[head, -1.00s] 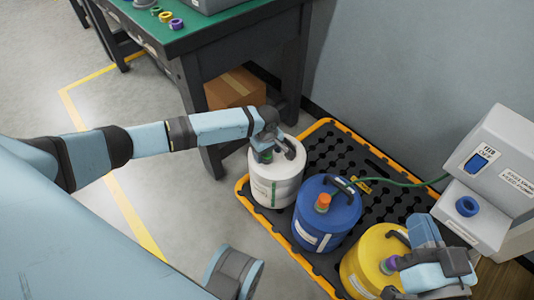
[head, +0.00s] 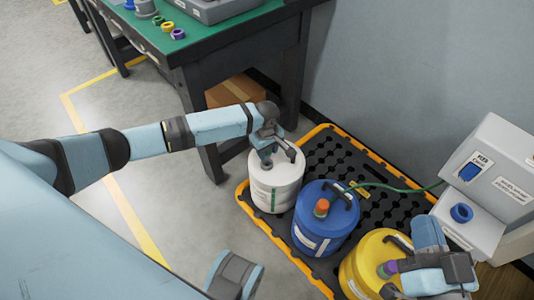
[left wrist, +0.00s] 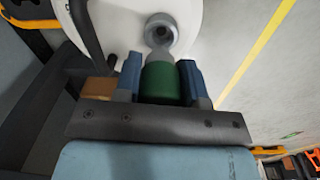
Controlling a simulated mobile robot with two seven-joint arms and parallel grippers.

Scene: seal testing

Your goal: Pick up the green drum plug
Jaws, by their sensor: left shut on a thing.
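The green drum plug (left wrist: 163,82) is between the two fingers of my left gripper (left wrist: 160,84), which is shut on it. The plug's grey lower end points at the round grey opening (left wrist: 161,29) of the white drum (left wrist: 115,22); in this view I cannot tell how far apart they are. In the head view my left gripper (head: 267,158) is just over the top of the white drum (head: 275,188), and the plug is mostly hidden there. My right gripper (head: 391,280) is at the purple plug (head: 387,269) of the yellow drum (head: 370,262); its jaw gap is unclear.
A blue drum (head: 326,222) with an orange plug (head: 321,208) stands between the others on a black pallet with a yellow rim (head: 285,250). A green hose (head: 400,184) runs to a grey tester (head: 495,170). A green-topped bench (head: 215,28) stands behind, with a cardboard box (head: 235,90) underneath.

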